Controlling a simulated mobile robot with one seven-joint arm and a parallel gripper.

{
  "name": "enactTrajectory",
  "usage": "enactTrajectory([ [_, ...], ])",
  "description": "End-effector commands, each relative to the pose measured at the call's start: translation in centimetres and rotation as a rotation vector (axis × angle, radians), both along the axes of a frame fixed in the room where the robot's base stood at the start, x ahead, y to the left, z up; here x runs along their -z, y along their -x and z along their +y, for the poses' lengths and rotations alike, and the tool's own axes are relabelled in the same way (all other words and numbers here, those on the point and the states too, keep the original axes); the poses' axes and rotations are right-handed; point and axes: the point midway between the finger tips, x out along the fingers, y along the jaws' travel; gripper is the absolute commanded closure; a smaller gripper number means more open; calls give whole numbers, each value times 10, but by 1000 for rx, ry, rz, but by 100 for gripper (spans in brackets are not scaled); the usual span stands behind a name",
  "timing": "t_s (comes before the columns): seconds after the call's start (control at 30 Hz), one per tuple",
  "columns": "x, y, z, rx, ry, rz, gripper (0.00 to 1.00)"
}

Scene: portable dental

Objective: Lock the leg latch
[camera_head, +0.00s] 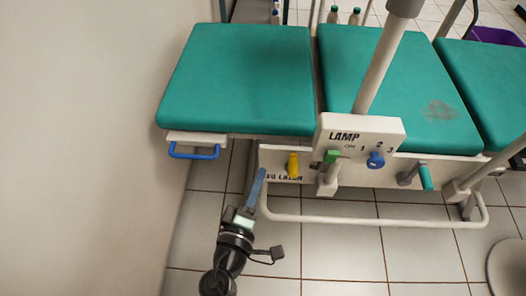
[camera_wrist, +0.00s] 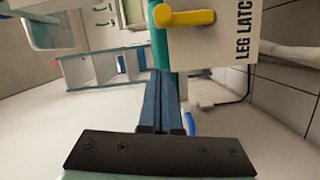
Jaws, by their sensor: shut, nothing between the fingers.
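The leg latch is a yellow handle (camera_head: 293,165) on a white panel under the green padded couch, left of the LAMP box. In the wrist view the yellow handle (camera_wrist: 184,17) lies across the picture, beside the words LEG LATCH on its panel (camera_wrist: 236,30). My gripper (camera_head: 261,174) is just left of the handle in the head view, its blue fingers pointing up at the panel's left end. In the wrist view my gripper (camera_wrist: 163,76) has its fingers together and empty, apart from the handle and below it in the picture.
The LAMP box (camera_head: 362,138) with green and blue knobs stands right of the latch. A blue pull handle (camera_head: 194,152) sits under the left pad (camera_head: 238,75). A teal crank handle (camera_head: 425,177) is farther right. A white rail (camera_head: 380,222) runs low in front. A wall (camera_head: 80,150) stands at left.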

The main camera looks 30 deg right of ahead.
Motion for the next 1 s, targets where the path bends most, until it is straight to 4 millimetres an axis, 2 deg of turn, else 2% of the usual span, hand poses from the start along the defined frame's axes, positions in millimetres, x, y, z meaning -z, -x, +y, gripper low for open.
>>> enactTrajectory([
  [0.03, -3, 11, 10, -3, 1, 5, 100],
  [0.2, -4, 34, 36, -2, 1, 3, 100],
  [0.4, -4, 51, 55, 1, 0, 0, 100],
  [1.0, -4, 56, 59, 2, 1, 0, 100],
])
